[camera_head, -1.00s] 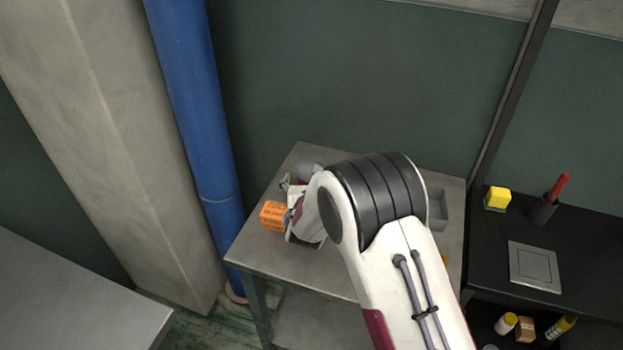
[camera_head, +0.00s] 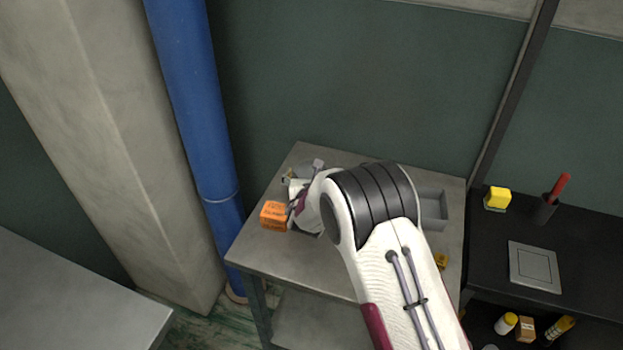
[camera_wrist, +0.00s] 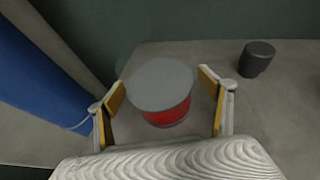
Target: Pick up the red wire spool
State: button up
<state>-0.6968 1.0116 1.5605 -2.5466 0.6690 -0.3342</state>
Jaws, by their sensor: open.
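The red wire spool (camera_wrist: 165,115) is in the wrist view, upright on the grey table, with a round grey top flange and red winding below it. My gripper (camera_wrist: 162,85) is open, with one yellow-padded finger on each side of the spool. The spool lies between the fingers with visible gaps, and I cannot tell whether either finger touches it. In the head view my arm hides most of the gripper, and the spool's red winding cannot be made out there.
An orange box (camera_head: 274,215) stands on the table (camera_head: 285,255) left of my arm. A dark grey cylinder (camera_wrist: 257,58) stands right of the spool. A grey tray (camera_head: 432,207) is at the table's right. A blue pipe (camera_head: 195,100) rises beyond the left edge.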

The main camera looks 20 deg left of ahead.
jog(key=c, duration=1.6)
jog(key=shift+r, duration=0.1)
jog(key=shift+c, duration=0.2)
jog(key=shift+r, duration=0.2)
notch_tip(320, 180, up, 28)
jog(key=shift+f, duration=0.2)
